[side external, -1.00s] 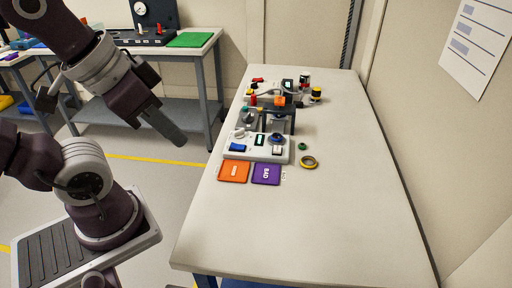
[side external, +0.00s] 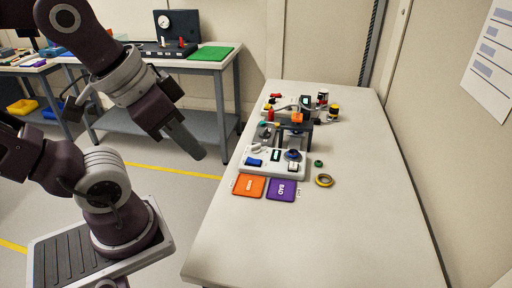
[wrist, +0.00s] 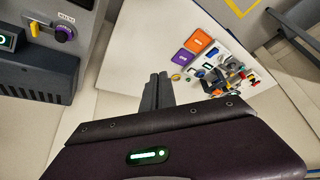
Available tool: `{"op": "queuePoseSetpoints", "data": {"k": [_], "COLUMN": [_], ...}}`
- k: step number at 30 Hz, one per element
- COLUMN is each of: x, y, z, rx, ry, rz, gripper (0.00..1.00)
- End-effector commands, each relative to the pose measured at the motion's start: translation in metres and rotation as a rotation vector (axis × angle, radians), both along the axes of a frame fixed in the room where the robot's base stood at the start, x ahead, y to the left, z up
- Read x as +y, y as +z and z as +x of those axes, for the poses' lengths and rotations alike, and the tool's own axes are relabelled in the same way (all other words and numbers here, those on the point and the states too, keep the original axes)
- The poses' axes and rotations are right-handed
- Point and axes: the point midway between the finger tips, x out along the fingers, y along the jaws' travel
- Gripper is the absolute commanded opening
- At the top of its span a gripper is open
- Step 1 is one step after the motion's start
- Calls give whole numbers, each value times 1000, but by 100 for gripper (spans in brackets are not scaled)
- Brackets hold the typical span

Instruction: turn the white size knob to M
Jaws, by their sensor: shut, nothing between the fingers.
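The white size knob appears to be the small white knob (side external: 256,148) at the back left of a pale control panel (side external: 301,173) on the table; its pointer and any letters are too small to read. The panel also carries a blue rocker (side external: 254,162), a small green-lit display (side external: 276,155), a dark blue knob (side external: 293,154) and a white button (side external: 293,167). My gripper (side external: 201,155) is shut and empty, pointing down in the air left of the table, well apart from the panel. Its closed fingers (wrist: 158,78) also show in the wrist view.
An orange pad (side external: 249,186) and a purple pad (side external: 282,190) lie in front of the panel. A yellow ring (side external: 324,181) and a green ring (side external: 318,163) lie to its right. Several devices crowd behind it. The table's front (side external: 320,240) is clear.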

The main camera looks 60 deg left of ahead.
Motion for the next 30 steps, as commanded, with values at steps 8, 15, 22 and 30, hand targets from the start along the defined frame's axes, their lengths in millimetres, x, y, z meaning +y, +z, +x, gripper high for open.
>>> {"op": "queuePoseSetpoints", "data": {"k": [8, 15, 22, 30], "x": [32, 151, 254, 274], "y": [24, -47, -168, -220], "z": [103, 250, 299, 301], "rx": [139, 301, 383, 400], "ry": [357, 967, 1371, 1457], "rz": [-187, -352, -369, -365], "gripper": [57, 60, 60, 60]}}
